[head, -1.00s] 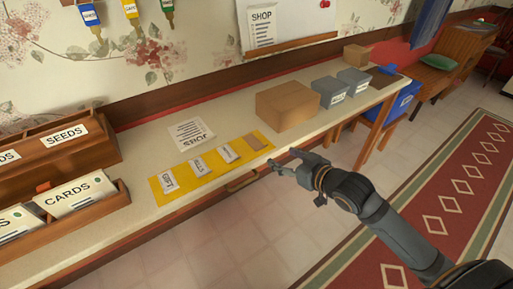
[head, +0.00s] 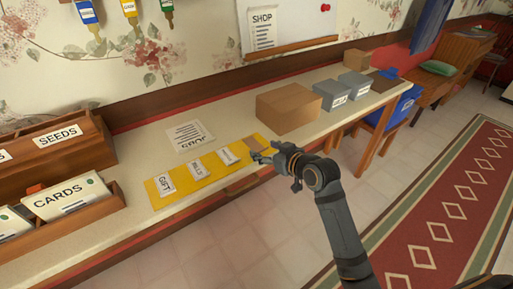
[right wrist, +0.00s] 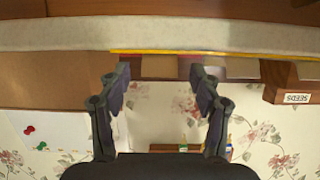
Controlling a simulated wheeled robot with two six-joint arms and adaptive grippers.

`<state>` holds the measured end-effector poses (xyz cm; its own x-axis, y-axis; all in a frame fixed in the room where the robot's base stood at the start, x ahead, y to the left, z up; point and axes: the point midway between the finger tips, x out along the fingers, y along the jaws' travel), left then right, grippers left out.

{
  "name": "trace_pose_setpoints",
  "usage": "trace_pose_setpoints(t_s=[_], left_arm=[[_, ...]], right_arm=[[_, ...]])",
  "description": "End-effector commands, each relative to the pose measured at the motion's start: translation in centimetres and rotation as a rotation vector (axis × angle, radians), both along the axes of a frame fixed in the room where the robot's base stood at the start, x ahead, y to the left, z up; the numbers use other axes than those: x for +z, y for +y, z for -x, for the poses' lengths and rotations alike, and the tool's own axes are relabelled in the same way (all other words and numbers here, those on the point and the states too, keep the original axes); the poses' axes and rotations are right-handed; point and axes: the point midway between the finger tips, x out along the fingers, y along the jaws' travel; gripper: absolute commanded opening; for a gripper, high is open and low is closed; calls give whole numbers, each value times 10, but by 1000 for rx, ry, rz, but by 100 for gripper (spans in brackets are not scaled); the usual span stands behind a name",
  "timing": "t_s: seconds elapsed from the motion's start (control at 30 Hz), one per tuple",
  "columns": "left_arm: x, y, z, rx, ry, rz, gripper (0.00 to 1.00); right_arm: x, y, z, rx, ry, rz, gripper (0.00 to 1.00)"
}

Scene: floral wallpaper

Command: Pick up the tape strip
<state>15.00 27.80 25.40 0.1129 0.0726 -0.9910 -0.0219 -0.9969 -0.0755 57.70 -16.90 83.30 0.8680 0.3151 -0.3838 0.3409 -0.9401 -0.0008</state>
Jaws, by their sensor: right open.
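The tan strip (head: 256,143), which I take for the tape strip, lies at the right end of the yellow mat (head: 210,178) on the long counter. Several white labelled cards lie on the mat to its left, such as the nearest card (head: 228,156). My right gripper (head: 262,156) is at the counter's front edge, right beside the strip and partly covering it. It is open and empty; in the right wrist view its fingers (right wrist: 160,75) are spread, with a tan patch between the tips that may be the strip. My left gripper is out of view.
A cardboard box (head: 288,108) and grey boxes (head: 331,95) stand farther right on the counter. A printed sheet (head: 190,136) lies behind the mat. A wooden holder with cards (head: 68,196) is at left. The floor in front is clear.

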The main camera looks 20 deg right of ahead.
Motion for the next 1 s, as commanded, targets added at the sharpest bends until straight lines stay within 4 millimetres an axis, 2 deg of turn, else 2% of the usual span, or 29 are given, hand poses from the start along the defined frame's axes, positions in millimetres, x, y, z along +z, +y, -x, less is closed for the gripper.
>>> trace_pose_setpoints(t_s=[0.23,0.53,0.87,1.0], left_arm=[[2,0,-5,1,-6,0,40],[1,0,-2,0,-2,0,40],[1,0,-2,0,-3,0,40],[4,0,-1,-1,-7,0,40]], right_arm=[[-1,1,-2,1,0,2,64],[-1,1,-2,-1,0,2,25],[0,1,-2,-1,0,1,24],[11,1,-2,0,-3,1,24]])
